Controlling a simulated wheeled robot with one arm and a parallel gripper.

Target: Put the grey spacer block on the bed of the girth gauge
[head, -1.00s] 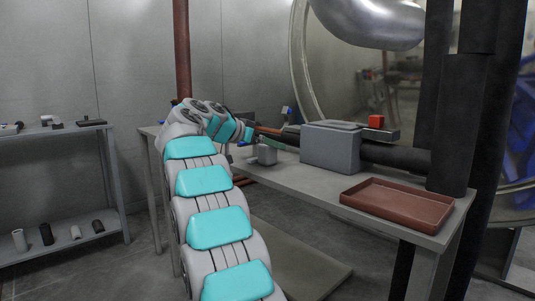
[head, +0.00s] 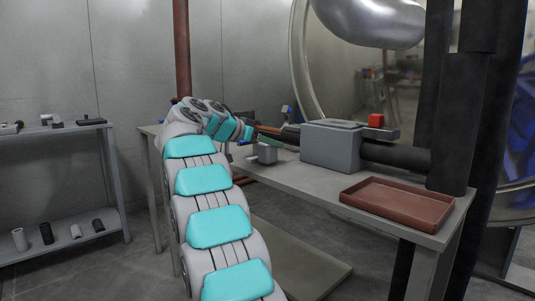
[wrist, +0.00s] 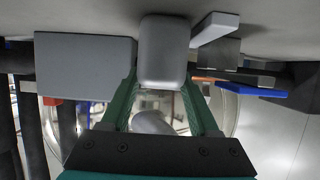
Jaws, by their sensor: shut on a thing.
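The grey spacer block (head: 267,154) is a small rounded block at the bench's near edge, left of a large grey box. In the wrist view the block (wrist: 163,52) sits between the green fingers of my gripper (wrist: 162,85), which is shut on it. My gripper in the head view (head: 250,147) is partly hidden by my arm. I cannot tell whether the block touches the bench. A pale plate (wrist: 215,28) with grey metal parts and a blue slab (wrist: 250,89) stands beside the block in the wrist view. I cannot tell for sure which thing is the girth gauge.
A red-brown tray (head: 398,217) lies at the right end. A red block (head: 376,120) sits on a grey bar. A shelf (head: 60,190) with several small parts stands at left.

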